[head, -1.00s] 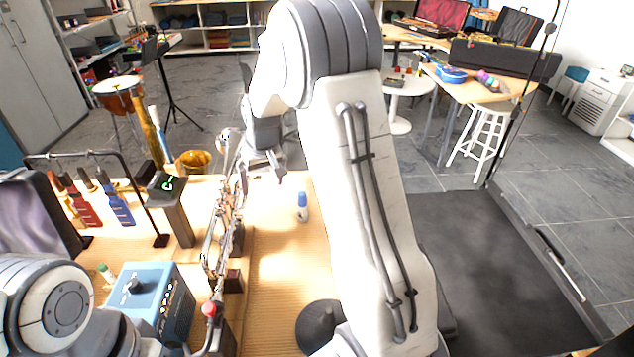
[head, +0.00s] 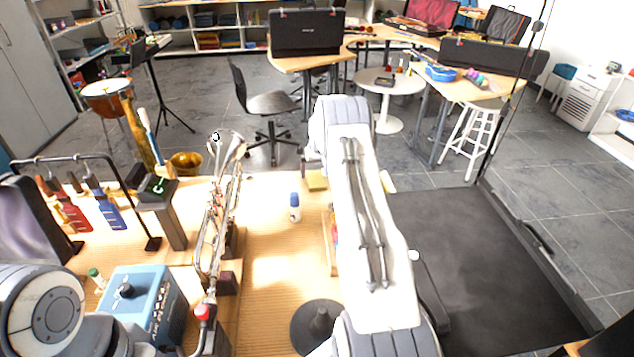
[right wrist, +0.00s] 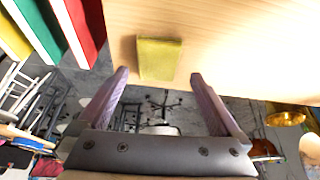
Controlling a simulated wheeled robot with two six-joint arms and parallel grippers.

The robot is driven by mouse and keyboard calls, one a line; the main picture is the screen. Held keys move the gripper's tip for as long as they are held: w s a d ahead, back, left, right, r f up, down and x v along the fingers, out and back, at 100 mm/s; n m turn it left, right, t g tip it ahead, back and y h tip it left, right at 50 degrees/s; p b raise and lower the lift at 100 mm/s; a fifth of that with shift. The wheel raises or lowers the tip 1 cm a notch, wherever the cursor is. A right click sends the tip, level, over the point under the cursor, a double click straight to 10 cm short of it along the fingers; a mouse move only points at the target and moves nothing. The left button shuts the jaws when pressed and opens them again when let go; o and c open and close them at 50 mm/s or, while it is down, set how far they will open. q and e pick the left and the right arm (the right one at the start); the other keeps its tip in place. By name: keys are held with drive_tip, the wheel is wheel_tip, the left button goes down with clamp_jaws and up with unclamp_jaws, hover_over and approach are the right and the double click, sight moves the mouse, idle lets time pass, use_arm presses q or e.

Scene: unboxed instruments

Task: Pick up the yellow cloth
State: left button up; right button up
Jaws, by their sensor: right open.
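The yellow cloth (right wrist: 160,58) is a small folded square lying flat on the wooden table, near its edge, in the right wrist view. In the head view it is a small yellow patch (head: 316,181) just left of my right arm. My right gripper (right wrist: 160,77) is open and empty. Its two purplish fingers point toward the cloth, one on either side of its near edge in the picture, apart from it.
Upright books in red (right wrist: 82,28), green and yellow stand beside the cloth. A trumpet (head: 212,225) on a stand, a blue-capped bottle (head: 295,207), a black cone-shaped stand (head: 318,322) and a blue box (head: 142,305) are on the table. Bare wood lies around the cloth.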

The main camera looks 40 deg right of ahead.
sight(317, 180)
drive_tip(key=x, duration=0.3)
drive_tip(key=shift+d+f+p, duration=0.15)
drive_tip(key=shift+f+p, duration=0.05)
drive_tip(key=shift+p, duration=0.2)
drive_tip(key=shift+w+d+f, duration=0.15)
drive_tip(key=shift+w+f, duration=0.15)
drive_tip(key=shift+f, duration=0.35)
drive_tip(key=c, duration=1.2)
drive_tip(key=shift+o, duration=0.2)
